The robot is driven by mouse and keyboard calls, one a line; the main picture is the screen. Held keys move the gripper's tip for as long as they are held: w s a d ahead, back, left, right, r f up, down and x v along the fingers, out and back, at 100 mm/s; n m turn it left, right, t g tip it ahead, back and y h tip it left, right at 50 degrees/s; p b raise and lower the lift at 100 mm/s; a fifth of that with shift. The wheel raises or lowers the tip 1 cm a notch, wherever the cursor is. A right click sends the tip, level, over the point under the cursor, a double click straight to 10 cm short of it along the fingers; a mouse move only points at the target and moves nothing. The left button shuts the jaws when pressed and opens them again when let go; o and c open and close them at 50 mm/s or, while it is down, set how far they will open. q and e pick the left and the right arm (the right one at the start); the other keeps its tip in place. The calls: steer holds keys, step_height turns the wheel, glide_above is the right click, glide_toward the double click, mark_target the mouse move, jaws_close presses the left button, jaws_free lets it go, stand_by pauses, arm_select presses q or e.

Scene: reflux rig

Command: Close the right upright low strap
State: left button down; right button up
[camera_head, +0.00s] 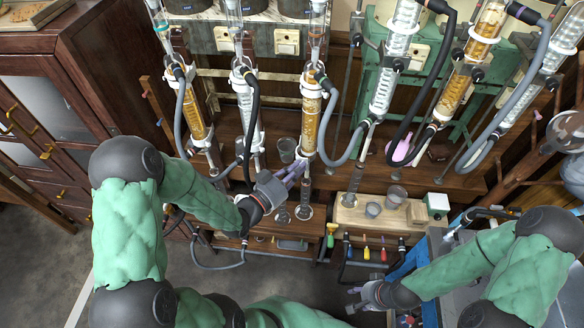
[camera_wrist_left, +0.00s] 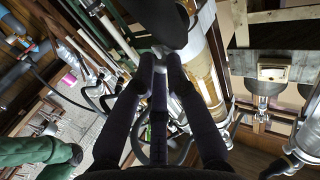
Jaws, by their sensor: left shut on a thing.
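An amber-filled glass column (camera_head: 310,115) stands upright at the rack in the head view, third from the left. Its low end sits in a pale collar near the bench edge. My left gripper (camera_head: 298,170) reaches this low end from the left, its fingers closed at the upright. In the left wrist view the amber column (camera_wrist_left: 204,75) runs just right of the fingertips (camera_wrist_left: 160,62). The fingers are shut on a small part between the tips, apparently the low strap, mostly hidden by them. My right gripper (camera_head: 360,298) is low, away from the rack, its fingers apparently spread and empty.
Other glass columns (camera_head: 192,110) with looping grey and black hoses (camera_head: 345,150) hang close around the left arm. A wooden block (camera_head: 360,215) with beakers stands right of the left gripper. Screwdrivers (camera_head: 367,253) hang below it. Open floor (camera_head: 250,285) lies in front.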

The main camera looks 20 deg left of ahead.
arm_select(q)
steer(key=shift+w+d+f+n+g+y+b, duration=0.2)
steer(key=shift+w+d+n+g+y, duration=0.5)
steer(key=shift+n+y, duration=1.75)
steer(key=shift+w+d+r+n+g+y+b, duration=0.1)
steer(key=shift+w+d+n+g+y+b, duration=0.2)
steer(key=shift+w+d+n+y, duration=2.05)
steer(key=shift+s+a+f+n+g+y+b, duration=0.4)
steer(key=shift+n+y, duration=0.6)
steer(key=shift+y, duration=3)
steer(key=shift+w+d+r, duration=0.1)
steer(key=shift+r, duration=0.15)
steer(key=c, duration=1.3)
jaws_free()
steer(key=shift+w, duration=0.1)
steer(key=shift+r, duration=0.1)
